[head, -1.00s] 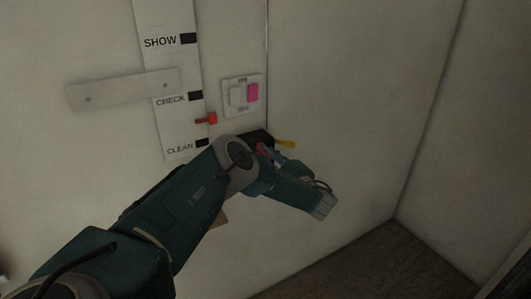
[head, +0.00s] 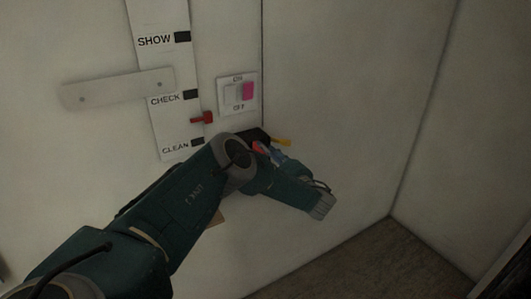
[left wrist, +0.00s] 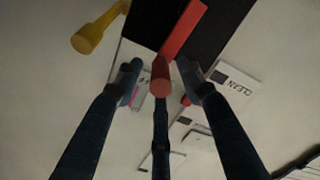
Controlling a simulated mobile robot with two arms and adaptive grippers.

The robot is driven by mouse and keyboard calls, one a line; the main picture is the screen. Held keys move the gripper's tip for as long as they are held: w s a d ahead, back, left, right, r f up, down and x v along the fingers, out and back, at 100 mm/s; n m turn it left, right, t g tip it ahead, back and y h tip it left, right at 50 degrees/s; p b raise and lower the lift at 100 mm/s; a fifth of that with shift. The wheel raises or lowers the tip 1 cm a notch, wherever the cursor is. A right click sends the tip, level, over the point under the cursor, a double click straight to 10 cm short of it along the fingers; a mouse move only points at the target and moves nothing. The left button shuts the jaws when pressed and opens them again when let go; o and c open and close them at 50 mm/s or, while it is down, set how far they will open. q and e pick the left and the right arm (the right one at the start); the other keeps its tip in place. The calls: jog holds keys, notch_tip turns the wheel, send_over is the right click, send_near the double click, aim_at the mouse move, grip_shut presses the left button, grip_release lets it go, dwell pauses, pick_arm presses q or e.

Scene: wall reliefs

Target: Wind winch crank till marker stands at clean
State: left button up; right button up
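A white scale strip (head: 160,65) on the wall reads SHOW, CHECK and CLEAN from top to bottom, each with a black mark. The red marker (head: 203,118) stands between CHECK and CLEAN. The black winch (head: 256,134) is mostly hidden behind my left arm in the head view. In the left wrist view, the red crank arm (left wrist: 184,28) ends in a red knob (left wrist: 160,76). My left gripper (left wrist: 160,72) has its fingers around this knob, with visible gaps on both sides, so it looks open. My right gripper is not in view.
A yellow peg (head: 281,141) sticks out beside the winch; it also shows in the left wrist view (left wrist: 96,30). An ON/OFF switch plate (head: 223,94) with a pink part is above. A pale bar (head: 117,88) crosses the strip's left side. A wall corner is at right.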

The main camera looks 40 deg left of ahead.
pick_arm(q)
jog(key=v, duration=1.1)
jog(key=shift+d, duration=0.2)
jog(key=shift+w, duration=0.1)
